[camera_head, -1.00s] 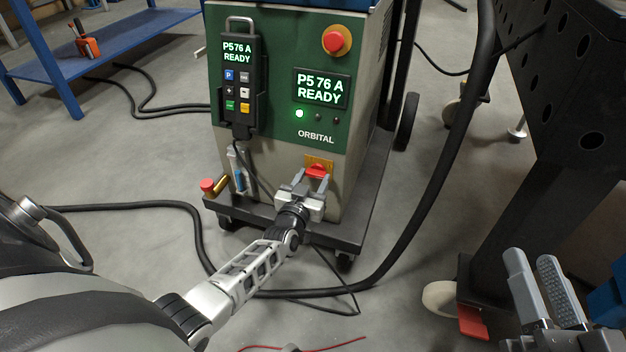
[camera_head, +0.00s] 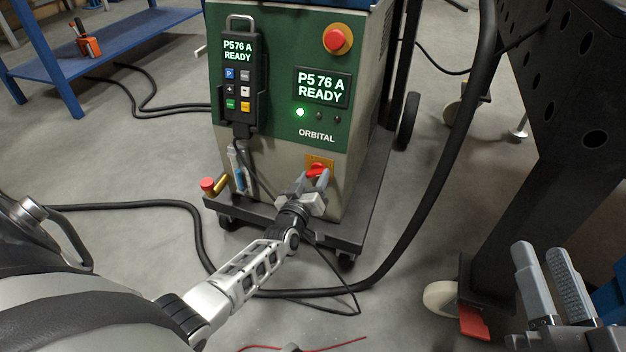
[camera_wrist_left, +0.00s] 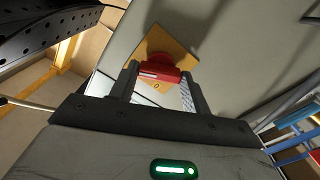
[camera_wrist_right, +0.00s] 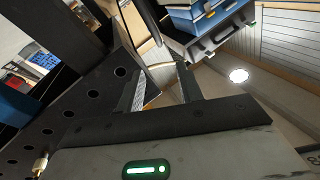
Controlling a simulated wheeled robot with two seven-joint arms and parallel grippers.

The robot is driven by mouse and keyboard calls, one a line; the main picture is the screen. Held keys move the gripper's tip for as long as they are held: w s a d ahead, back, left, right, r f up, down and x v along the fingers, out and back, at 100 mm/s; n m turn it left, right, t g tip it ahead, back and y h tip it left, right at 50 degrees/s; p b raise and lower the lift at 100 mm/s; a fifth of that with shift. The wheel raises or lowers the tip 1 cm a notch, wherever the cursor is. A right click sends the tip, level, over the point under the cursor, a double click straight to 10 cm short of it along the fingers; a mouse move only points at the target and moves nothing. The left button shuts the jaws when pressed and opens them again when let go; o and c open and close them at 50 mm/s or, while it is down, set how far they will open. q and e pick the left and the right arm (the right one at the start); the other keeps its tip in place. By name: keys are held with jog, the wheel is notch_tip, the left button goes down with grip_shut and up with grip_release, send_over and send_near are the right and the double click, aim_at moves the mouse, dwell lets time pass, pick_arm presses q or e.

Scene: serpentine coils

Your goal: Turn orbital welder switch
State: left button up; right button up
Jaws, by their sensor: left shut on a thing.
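The orbital welder (camera_head: 285,140) is a grey and green cabinet whose display reads "P5 76 A READY", with a green lamp lit. Its red switch (camera_head: 317,170) sits on a yellow plate low on the front. My left gripper (camera_head: 311,183) is shut on the switch, and the handle looks tilted. In the left wrist view the red switch (camera_wrist_left: 158,73) lies between the two fingers, in front of the yellow plate (camera_wrist_left: 178,45). My right gripper (camera_head: 553,285) is open and empty at the lower right, away from the welder.
A red emergency button (camera_head: 337,40) is on the welder's upper front. A pendant (camera_head: 239,85) hangs at its left. A black perforated table (camera_head: 560,110) stands at the right. A thick black hose (camera_head: 440,165) loops over the floor. A blue shelf (camera_head: 110,45) is at the back left.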

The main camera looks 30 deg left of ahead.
pick_arm(q)
jog(key=n, duration=0.3)
jog(key=n+b, duration=0.1)
jog(key=n, duration=0.3)
jog(key=n+b, duration=0.1)
jog(key=n, duration=0.1)
jog(key=shift+n, duration=0.4)
jog(key=shift+n+b, duration=0.45)
jog(key=shift+n, duration=0.95)
pick_arm(e)
jog(key=shift+d+r+n+t+y, duration=0.1)
jog(key=shift+r+n+t+y, duration=0.7)
jog(key=shift+r+n, duration=0.5)
jog(key=shift+r+n+t+y, duration=0.5)
jog(key=shift+r+n+y, duration=0.5)
jog(key=shift+r+n, duration=0.3)
pick_arm(q)
jog(key=shift+o, duration=0.2)
pick_arm(e)
jog(key=shift+r, duration=0.2)
pick_arm(q)
jog(key=o, duration=1)
jog(key=shift+c, duration=0.2)
